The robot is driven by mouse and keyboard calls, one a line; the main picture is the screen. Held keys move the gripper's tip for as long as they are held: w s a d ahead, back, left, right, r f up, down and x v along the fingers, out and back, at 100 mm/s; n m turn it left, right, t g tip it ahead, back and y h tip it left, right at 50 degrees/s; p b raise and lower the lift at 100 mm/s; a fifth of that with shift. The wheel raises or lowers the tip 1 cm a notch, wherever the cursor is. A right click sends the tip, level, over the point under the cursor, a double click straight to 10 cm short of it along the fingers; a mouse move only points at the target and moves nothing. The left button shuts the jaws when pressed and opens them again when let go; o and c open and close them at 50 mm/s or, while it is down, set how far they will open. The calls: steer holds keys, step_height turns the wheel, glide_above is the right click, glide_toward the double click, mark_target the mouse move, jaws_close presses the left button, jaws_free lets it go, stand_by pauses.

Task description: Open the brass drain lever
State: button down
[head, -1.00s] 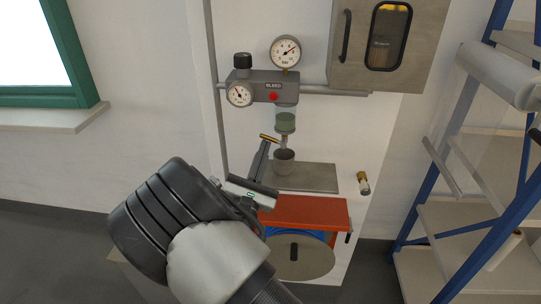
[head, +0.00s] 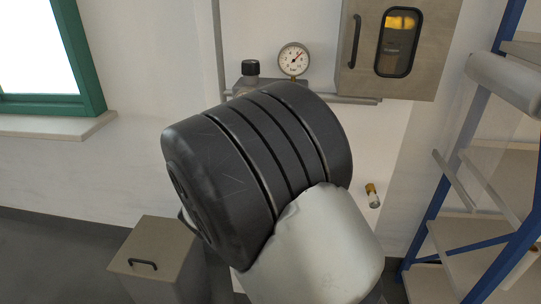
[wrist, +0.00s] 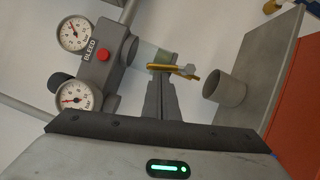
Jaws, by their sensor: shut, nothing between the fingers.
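The brass drain lever (wrist: 176,70) is a thin yellow bar near the middle of the wrist view, below the clear filter bowl (wrist: 155,54). My gripper (wrist: 161,79) is shut, its fingertips close against the near side of the lever. I cannot tell whether they touch it. A grey cup (wrist: 226,91) stands to the right of the lever. In the head view my arm hides the lever, the cup and the gripper.
The grey bleed block (wrist: 106,60) with a red button (wrist: 103,56) and two gauges lies left of my fingers. A grey shelf plate (wrist: 262,75) and an orange surface (wrist: 296,95) lie right. In the head view, a wall cabinet (head: 358,70) hangs above and blue racking (head: 440,190) stands right.

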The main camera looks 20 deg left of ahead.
steer(key=shift+w+d+r+m+g+b, duration=0.1)
steer(key=shift+d+r+m+g+b, duration=0.2)
steer(key=shift+m+b, duration=0.45)
steer(key=shift+w+d+r+m+g+b, duration=0.15)
steer(key=shift+d+m+g+b, duration=0.2)
steer(key=shift+m+b, duration=0.35)
steer(key=shift+s, duration=0.1)
steer(key=shift+a, duration=0.1)
